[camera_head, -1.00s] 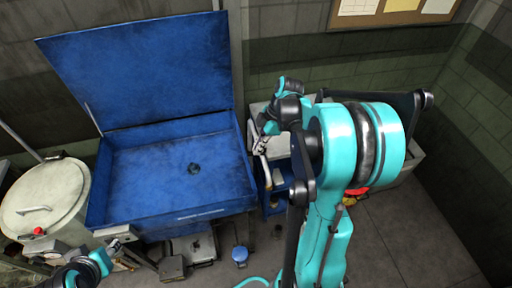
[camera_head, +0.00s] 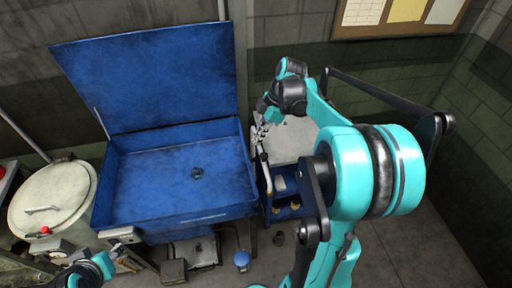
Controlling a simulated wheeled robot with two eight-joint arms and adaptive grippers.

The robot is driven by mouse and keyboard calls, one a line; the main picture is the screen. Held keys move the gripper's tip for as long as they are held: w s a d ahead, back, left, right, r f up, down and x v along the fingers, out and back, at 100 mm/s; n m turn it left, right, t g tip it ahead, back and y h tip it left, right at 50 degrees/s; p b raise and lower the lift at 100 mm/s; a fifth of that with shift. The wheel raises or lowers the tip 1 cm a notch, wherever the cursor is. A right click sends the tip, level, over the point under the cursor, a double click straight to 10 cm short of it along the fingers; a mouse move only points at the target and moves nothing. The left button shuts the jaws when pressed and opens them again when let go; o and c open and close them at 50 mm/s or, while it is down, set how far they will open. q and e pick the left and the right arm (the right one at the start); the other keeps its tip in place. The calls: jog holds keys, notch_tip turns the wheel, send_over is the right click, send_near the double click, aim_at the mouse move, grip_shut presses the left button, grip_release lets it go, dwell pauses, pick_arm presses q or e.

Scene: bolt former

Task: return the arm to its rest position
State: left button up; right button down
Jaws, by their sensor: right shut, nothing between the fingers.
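My right arm (camera_head: 378,172) is teal and black and rises in the right half of the head view. It bends at the elbow and reaches back to the left. My right gripper (camera_head: 259,134) is small in the picture, near the right wall of the blue basin. It is shut and holds nothing. I cannot tell whether the left gripper is open.
A blue basin (camera_head: 120,187) with a raised lid (camera_head: 155,80) stands at the back left. A pale round drum (camera_head: 52,195) with a handle is left of it. A blue cart (camera_head: 282,214) and a pale surface (camera_head: 290,140) lie behind my right arm. Floor is open at the right.

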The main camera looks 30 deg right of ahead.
jog(key=shift+r, duration=0.6)
jog(key=shift+s, duration=0.1)
